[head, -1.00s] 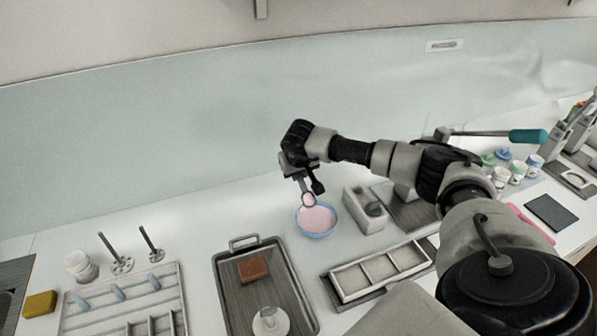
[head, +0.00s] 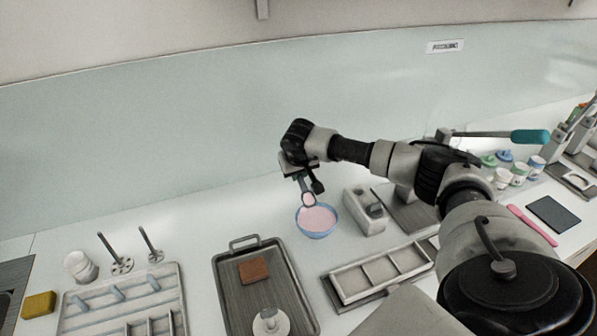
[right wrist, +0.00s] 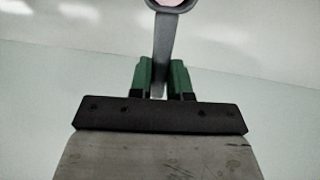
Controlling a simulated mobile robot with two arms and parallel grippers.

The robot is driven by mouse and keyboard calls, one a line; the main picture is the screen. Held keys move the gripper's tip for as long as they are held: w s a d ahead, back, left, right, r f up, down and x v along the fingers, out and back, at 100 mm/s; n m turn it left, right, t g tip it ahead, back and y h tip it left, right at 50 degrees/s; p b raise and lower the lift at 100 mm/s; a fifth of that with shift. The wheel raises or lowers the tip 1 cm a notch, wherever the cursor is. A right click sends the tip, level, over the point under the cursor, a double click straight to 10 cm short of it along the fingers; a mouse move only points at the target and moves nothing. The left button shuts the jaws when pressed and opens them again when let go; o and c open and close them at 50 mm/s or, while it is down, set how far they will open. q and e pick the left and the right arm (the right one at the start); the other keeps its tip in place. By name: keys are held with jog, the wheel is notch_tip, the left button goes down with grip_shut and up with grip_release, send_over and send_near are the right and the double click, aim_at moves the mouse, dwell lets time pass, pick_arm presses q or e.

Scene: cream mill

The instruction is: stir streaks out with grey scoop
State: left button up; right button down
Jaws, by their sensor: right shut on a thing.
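The blue bowl (head: 316,235) stands on the counter and holds pink cream (head: 320,217). My right gripper (head: 304,183) is above the bowl, shut on the grey scoop (head: 308,198), which points down with its head at the cream. In the right wrist view the scoop's handle (right wrist: 162,55) sits between the green fingertips of the gripper (right wrist: 161,80), and its round head is cut off at the top edge. I cannot tell how deep the scoop's head is in the cream, and no streaks can be made out. My left gripper is not in view.
A metal tray (head: 233,301) with a brown block (head: 254,269) lies left of the bowl. A grey-white box (head: 364,212) stands close to its right. A three-part tray (head: 346,282) lies in front. A rack (head: 83,318) and a yellow sponge (head: 39,304) are at left.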

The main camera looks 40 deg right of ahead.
jog(key=shift+r+p, duration=1.9)
jog(key=shift+r, duration=1.1)
